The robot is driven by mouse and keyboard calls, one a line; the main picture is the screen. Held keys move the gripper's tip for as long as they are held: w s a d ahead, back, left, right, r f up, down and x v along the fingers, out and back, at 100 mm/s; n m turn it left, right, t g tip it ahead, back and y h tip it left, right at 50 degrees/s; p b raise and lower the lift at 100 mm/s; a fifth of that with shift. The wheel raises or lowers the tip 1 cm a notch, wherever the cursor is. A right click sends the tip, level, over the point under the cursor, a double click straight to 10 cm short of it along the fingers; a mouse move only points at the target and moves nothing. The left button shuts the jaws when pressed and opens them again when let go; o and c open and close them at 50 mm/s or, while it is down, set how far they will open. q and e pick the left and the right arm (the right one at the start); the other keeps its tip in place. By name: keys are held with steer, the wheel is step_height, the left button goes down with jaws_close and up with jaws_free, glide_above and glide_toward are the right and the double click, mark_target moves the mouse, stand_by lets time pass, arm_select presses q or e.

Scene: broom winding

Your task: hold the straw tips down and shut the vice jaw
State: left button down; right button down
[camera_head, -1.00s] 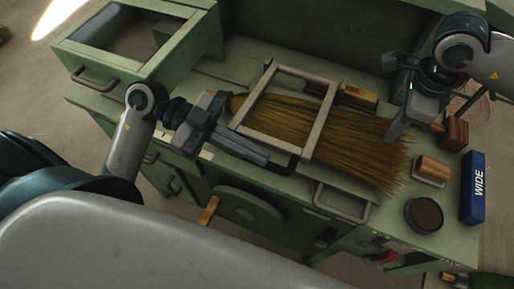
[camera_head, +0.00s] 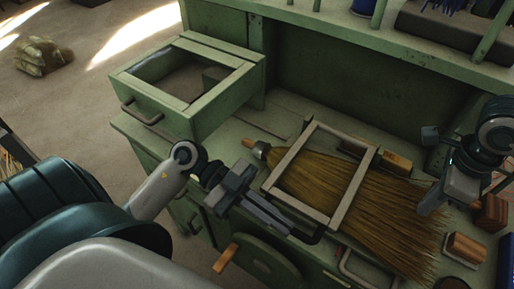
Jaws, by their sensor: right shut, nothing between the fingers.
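The broom's straw (camera_head: 393,220) lies flat on the green bench, fanning out toward the lower right. Its narrow bound end (camera_head: 256,148) points to the upper left. A pale rectangular frame (camera_head: 359,188), perhaps the vice jaw, lies across the straw. A dark bent handle (camera_head: 315,238) shows at its near side. My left gripper (camera_head: 276,219) is at the near left side of the frame, by that handle; whether its fingers close on the handle is unclear. My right gripper (camera_head: 428,209) is shut and empty, over or beside the straw's right edge near the tips.
An open green drawer box (camera_head: 188,125) stands at the upper left. A wooden block (camera_head: 466,247) and a reddish-brown block (camera_head: 491,211) lie at the right. A wheel with a wooden handle (camera_head: 226,258) is on the bench front. A shelf (camera_head: 350,32) runs along the back.

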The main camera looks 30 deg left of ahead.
mark_target(411, 219)
steer(key=shift+w+f, duration=0.2)
steer(key=shift+a, duration=0.15)
arm_select(q)
steer(key=a+r, duration=0.6)
steer(key=a, duration=0.3)
steer(key=shift+s+a+r, duration=0.15)
steer(key=shift+s+a, duration=0.2)
steer(key=shift+s, duration=0.1)
arm_select(e)
steer(key=shift+r, duration=0.1)
steer(key=shift+f, duration=2.2)
steer(key=shift+f, duration=0.15)
stand_by(0.6)
